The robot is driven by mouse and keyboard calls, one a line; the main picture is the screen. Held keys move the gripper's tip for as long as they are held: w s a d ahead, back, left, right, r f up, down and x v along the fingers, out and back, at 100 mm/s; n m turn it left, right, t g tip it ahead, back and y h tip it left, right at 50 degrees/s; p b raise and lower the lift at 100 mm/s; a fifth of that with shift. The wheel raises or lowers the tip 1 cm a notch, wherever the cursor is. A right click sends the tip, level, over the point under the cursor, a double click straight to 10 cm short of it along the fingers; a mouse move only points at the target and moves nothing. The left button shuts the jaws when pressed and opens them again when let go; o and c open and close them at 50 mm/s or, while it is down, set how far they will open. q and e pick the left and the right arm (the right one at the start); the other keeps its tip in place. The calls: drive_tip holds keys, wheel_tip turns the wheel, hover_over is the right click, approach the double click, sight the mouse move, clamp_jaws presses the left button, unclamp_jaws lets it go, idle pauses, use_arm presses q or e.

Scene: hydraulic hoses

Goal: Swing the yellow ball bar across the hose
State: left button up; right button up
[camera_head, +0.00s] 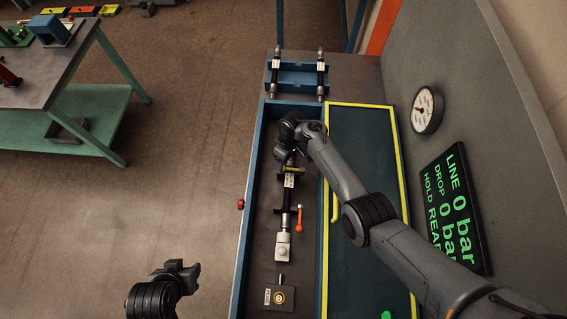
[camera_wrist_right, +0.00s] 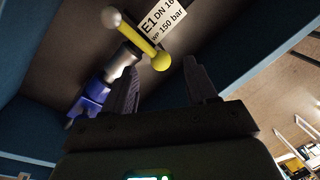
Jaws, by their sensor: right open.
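The yellow ball bar (camera_wrist_right: 140,42) is a short bar with a paler ball at one end and a yellow ball at the other. In the right wrist view it lies just beyond my right gripper (camera_wrist_right: 164,78), which is open with nothing between its fingers. In the head view the bar (camera_head: 296,168) is partly hidden by my right arm, in the blue-walled trough. The hose (camera_head: 286,205) runs lengthwise there, with a white tag and a metal end fitting. My left gripper (camera_head: 178,270) is at lower left, away from the trough; its jaw state is unclear.
An orange ball-ended lever (camera_head: 299,220) stands beside the hose. The trough's blue wall (camera_head: 247,195) and a yellow-edged panel (camera_head: 360,135) flank it. A blue rack (camera_head: 297,78) with two hose pieces is at the back. The display (camera_head: 452,210) reads 0 bar.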

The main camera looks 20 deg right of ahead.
wheel_tip(320, 180, up, 7)
drive_tip(key=d+p, duration=0.1)
drive_tip(key=shift+w+r, duration=0.2)
drive_tip(key=shift+w, duration=0.25)
